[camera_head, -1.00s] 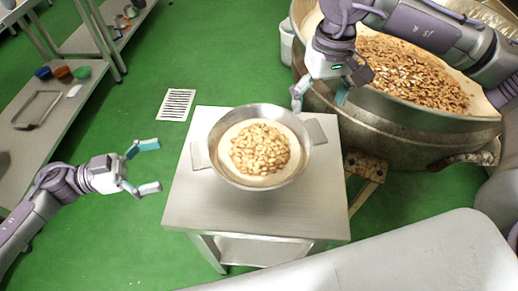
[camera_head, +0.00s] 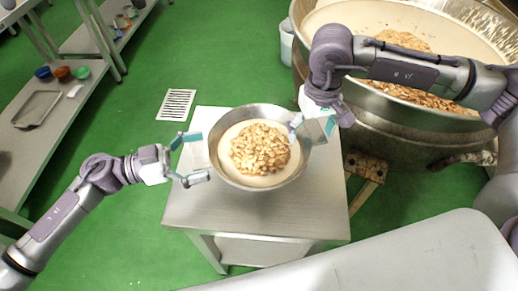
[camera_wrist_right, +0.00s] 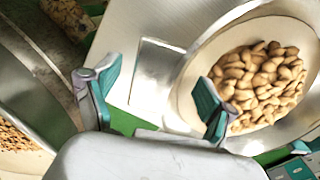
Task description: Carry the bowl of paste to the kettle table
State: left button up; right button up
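The metal bowl (camera_head: 258,186) holds pale paste with nuts (camera_head: 260,148) heaped in the middle. It stands on a small steel table (camera_head: 275,212) beside the large kettle (camera_head: 400,135). My left gripper (camera_head: 191,157) is open at the bowl's left side, its fingers around the area of the left handle, which is mostly hidden. My right gripper (camera_head: 312,128) is at the bowl's right rim. In the right wrist view the right gripper (camera_wrist_right: 160,95) is open, with the bowl's flat handle (camera_wrist_right: 155,75) showing beyond and between its fingers.
The kettle full of nuts stands at the back right. A white container (camera_head: 287,45) is beside it. A shelf with small coloured bowls (camera_head: 62,73) and a tray (camera_head: 36,108) is at the left. Green floor with a drain grate (camera_head: 176,104) is free between.

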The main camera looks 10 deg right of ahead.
pick_arm(q)
jog(key=c, duration=1.3)
pick_arm(e)
jog(key=c, duration=1.3)
pick_arm(q)
jog(key=c, duration=0.3)
pick_arm(e)
grip_shut()
pick_arm(q)
jog(key=shift+w+r, duration=0.1)
jog(key=shift+r, duration=0.1)
pick_arm(e)
jog(key=shift+w+r, duration=0.1)
jog(key=shift+r, duration=0.1)
